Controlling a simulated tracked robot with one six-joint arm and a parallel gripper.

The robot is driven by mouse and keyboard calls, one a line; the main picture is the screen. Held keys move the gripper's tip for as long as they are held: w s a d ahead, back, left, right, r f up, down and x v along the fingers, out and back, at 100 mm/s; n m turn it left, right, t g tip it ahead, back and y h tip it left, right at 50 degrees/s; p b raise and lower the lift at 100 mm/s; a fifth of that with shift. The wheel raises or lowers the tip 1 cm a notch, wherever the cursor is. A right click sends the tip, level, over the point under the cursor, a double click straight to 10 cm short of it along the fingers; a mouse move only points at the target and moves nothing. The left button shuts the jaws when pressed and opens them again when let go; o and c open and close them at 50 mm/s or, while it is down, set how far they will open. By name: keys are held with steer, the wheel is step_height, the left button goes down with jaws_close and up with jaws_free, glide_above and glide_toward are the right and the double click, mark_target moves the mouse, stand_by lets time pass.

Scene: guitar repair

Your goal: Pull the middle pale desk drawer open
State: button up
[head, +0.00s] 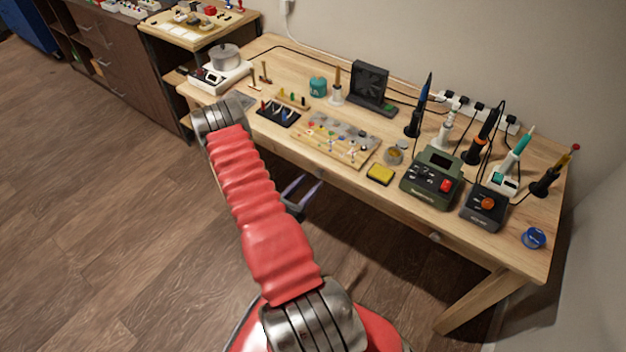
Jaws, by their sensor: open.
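The pale wooden desk (400,222) has a narrow drawer band under its top. The middle drawer's front (345,187) shows as a thin strip, with a small knob (321,173) near its middle. It looks closed. My gripper (309,184) is partly visible just below that strip, right of my red arm. Its grey fingers look apart, with nothing seen between them. They point up and right, close to the knob; I cannot tell whether they touch it. My arm hides the wrist and the desk front farther left.
Another knob (434,237) sits on the drawer front to the right. The desktop holds a green soldering station (431,180), a yellow sponge (380,174), a parts board (338,139) and several irons. A dark cabinet (115,65) stands at left. The wooden floor (90,200) is clear.

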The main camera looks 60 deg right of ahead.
mark_target(317, 175)
steer(key=shift+s+d, duration=0.15)
steer(key=shift+d, duration=0.65)
steer(key=shift+s+d, duration=0.1)
steer(key=shift+d, duration=0.7)
steer(key=shift+c, duration=0.2)
